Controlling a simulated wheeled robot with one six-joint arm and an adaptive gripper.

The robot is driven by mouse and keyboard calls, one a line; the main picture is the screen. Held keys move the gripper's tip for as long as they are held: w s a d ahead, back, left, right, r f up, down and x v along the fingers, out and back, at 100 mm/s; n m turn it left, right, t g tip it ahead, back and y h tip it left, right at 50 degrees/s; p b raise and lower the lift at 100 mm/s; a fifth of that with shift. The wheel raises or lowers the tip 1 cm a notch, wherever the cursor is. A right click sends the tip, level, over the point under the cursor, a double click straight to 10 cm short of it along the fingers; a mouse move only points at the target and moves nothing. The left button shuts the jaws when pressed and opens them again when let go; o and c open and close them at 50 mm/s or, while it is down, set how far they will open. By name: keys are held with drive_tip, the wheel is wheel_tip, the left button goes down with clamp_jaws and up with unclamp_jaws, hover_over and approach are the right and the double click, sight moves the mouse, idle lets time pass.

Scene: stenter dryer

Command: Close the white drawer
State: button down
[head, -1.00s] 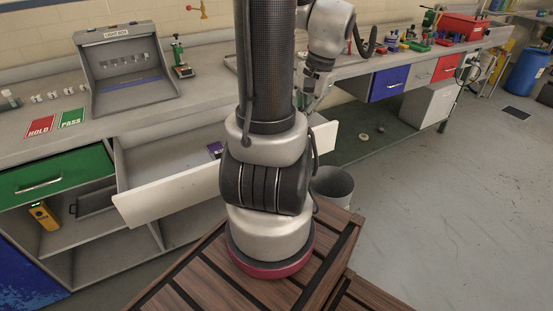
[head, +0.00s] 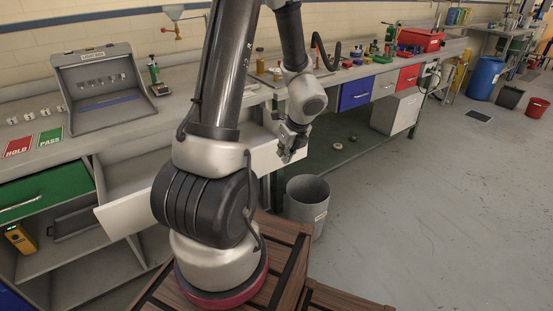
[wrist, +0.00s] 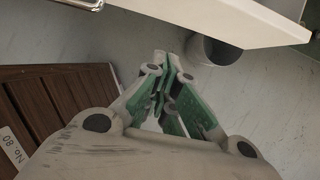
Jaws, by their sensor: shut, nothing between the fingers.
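The white drawer stands pulled out from the grey bench; its front panel (head: 125,212) shows on both sides of my arm in the head view. My arm hides the middle of the panel and part of the inside. My gripper (head: 288,155) is near the panel's right end, pointing down. In the wrist view its fingers (wrist: 172,75) are together and empty. The drawer's white panel (wrist: 235,18) runs across the top right there, apart from the fingertips. Whether the gripper touches the panel cannot be told from the head view.
A grey bin (head: 305,203) stands on the floor to the right of the drawer. A green drawer (head: 45,192) is at the left and a blue drawer (head: 356,93) farther right. A light box (head: 100,88) stands on the bench.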

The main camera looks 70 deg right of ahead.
sight(272, 163)
drive_tip(key=shift+w+d+f, duration=0.65)
drive_tip(key=shift+w+f, duration=0.4)
drive_tip(key=shift+f, duration=0.35)
drive_tip(key=shift+w+d+f, duration=0.65)
drive_tip(key=shift+w+f, duration=0.35)
drive_tip(key=shift+f, duration=0.35)
drive_tip(key=shift+w+d+f, duration=0.65)
drive_tip(key=shift+w+f, duration=0.4)
drive_tip(key=shift+f, duration=0.35)
drive_tip(key=shift+w, duration=0.1)
